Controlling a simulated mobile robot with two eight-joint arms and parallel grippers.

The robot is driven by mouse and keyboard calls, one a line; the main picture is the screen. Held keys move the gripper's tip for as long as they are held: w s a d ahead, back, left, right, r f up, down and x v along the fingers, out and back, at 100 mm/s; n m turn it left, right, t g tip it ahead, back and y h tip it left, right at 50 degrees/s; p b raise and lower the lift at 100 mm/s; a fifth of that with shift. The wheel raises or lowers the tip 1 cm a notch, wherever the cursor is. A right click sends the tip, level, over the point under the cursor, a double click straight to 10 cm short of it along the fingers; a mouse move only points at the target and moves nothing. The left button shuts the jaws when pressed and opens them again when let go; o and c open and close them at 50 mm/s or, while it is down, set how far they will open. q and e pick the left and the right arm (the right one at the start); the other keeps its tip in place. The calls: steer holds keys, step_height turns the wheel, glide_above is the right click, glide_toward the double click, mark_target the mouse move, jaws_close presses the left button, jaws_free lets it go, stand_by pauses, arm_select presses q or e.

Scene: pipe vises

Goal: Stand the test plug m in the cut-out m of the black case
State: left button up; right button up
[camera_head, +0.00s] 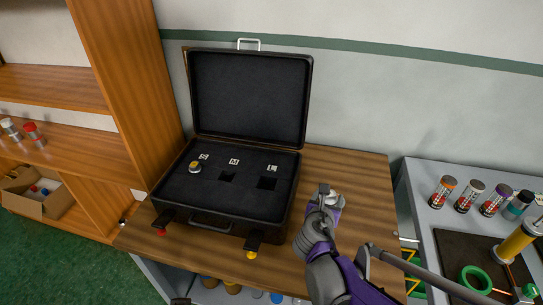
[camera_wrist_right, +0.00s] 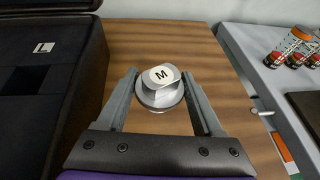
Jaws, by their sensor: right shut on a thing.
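The black case (camera_head: 218,218) lies open on the wooden bench with its lid up against the wall. Its insert has labels S, M (camera_head: 234,161) and L. The cut-out m (camera_head: 227,177) is a dark empty square below the M label. The test plug m (camera_wrist_right: 161,87), a grey metal plug with an M on its white top, stands between the fingers of my right gripper (camera_wrist_right: 162,100). My right gripper (camera_head: 327,193) is shut on it, over the bench to the right of the case. The plug's lower part is hidden in the wrist view. My left gripper is not in view.
A plug with a yellow top (camera_head: 195,167) sits in the S cut-out. The L cut-out (camera_head: 267,183) is empty. Two latches stick out at the case's front. A grey table (camera_head: 420,216) with several capped cylinders stands at right. Wooden shelves (camera_head: 110,130) stand at left.

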steer(key=shift+s+a+r+b, duration=0.15)
steer(key=shift+s+a+b, duration=0.15)
steer(key=shift+s+a, duration=0.1)
steer(key=shift+h, duration=0.3)
steer(key=shift+m, duration=0.3)
steer(key=f+b, duration=0.1)
steer(key=f, duration=0.3)
steer(key=shift+w+f, duration=0.2)
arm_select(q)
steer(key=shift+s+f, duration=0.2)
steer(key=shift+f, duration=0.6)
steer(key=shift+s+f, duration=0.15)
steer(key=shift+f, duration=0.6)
arm_select(e)
steer(key=shift+s+f, duration=0.1)
steer(key=shift+f, duration=2.3)
arm_select(q)
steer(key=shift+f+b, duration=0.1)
steer(key=shift+b, duration=0.25)
arm_select(e)
steer(key=o, duration=1)
steer(key=shift+f, duration=0.2)
steer(key=o, duration=0.5)
steer(key=shift+c, duration=0.2)
steer(key=shift+r, duration=0.1)
